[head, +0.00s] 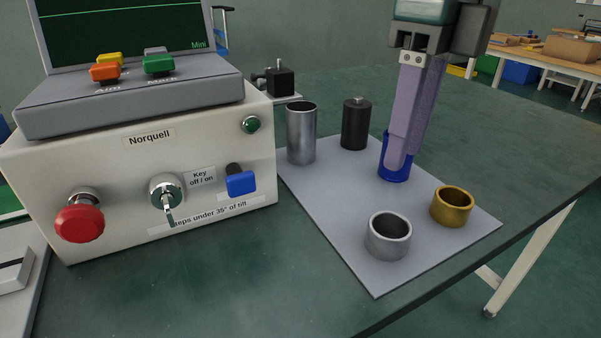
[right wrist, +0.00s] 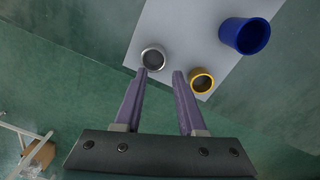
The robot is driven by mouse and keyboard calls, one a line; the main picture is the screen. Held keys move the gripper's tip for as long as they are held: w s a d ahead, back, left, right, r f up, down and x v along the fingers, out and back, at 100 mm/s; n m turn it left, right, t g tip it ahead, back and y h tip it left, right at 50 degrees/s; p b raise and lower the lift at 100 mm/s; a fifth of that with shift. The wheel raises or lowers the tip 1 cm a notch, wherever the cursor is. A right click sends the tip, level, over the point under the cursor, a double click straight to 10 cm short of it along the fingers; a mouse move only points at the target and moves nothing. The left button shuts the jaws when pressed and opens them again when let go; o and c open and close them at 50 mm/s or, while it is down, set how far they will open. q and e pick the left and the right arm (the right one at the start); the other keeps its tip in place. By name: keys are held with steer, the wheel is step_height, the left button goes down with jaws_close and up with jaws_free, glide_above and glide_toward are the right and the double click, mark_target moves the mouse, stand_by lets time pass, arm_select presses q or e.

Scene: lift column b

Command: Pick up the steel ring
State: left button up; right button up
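The steel ring (head: 389,240) stands on the grey mat (head: 340,215), near its front corner. It also shows in the right wrist view (right wrist: 153,60), just beyond my fingertips and nearer the left one. My right gripper (head: 399,158) points down above the mat, behind the ring in the head view. One finger largely covers the other there. In the right wrist view my right gripper (right wrist: 161,71) is open, with nothing between its purple fingers. My left gripper is not in view.
A brass ring (head: 452,207) stands right of the steel ring. A blue cup (head: 396,171) is partly hidden behind my fingers. A tall steel cylinder (head: 301,135) and a black cylinder (head: 355,124) stand at the mat's back. The Norquell box (head: 110,165) stands at the left.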

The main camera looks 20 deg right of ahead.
mark_target(399, 215)
steer(key=shift+d+f, duration=0.3)
steer(key=shift+d, duration=0.2)
steer(key=f, duration=0.3)
steer(key=f+b, duration=0.1)
steer(key=f, duration=0.2)
steer(key=f+b, duration=0.1)
steer(key=f, duration=0.2)
steer(key=shift+s+f, duration=0.15)
steer(key=shift+s, duration=0.1)
jaws_close()
stand_by(0.6)
